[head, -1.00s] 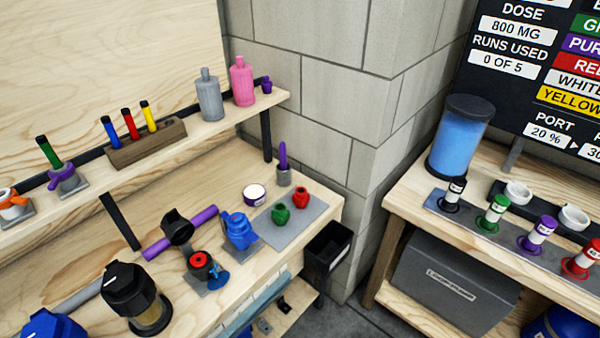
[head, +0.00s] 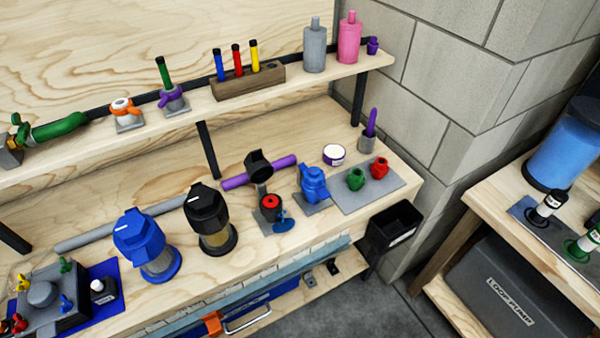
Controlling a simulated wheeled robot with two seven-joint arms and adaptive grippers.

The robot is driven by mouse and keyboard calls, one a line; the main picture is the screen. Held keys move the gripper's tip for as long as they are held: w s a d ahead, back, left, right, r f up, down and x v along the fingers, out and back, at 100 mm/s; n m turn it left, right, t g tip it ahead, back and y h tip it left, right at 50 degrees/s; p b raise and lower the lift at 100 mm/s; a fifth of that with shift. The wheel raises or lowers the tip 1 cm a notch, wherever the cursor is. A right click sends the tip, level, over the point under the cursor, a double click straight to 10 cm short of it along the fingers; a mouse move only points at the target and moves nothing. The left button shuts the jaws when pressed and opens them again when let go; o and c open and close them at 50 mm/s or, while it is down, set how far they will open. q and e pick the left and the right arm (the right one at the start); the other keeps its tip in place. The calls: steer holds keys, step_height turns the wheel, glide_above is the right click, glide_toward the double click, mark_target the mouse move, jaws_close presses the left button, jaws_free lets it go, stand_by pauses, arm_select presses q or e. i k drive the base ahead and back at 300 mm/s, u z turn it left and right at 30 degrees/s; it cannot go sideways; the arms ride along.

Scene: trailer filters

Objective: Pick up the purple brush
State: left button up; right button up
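The purple brush (head: 371,122) stands upright in a small grey cup (head: 367,144) at the back right of the lower workbench, near the block wall. Its lower end is hidden in the cup. Neither of my grippers shows in the head view.
A white-lidded jar (head: 334,155), a green fitting (head: 356,179) and a red fitting (head: 380,167) are near the cup. The upper shelf (head: 290,94) holds a wooden block (head: 248,82) with blue, red and yellow sticks. A black bin (head: 394,227) hangs at the bench's right end.

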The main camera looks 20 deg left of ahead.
mark_target(373, 114)
steer(key=z, duration=1.75)
steer(key=i, duration=0.8)
steer(key=u, duration=1.95)
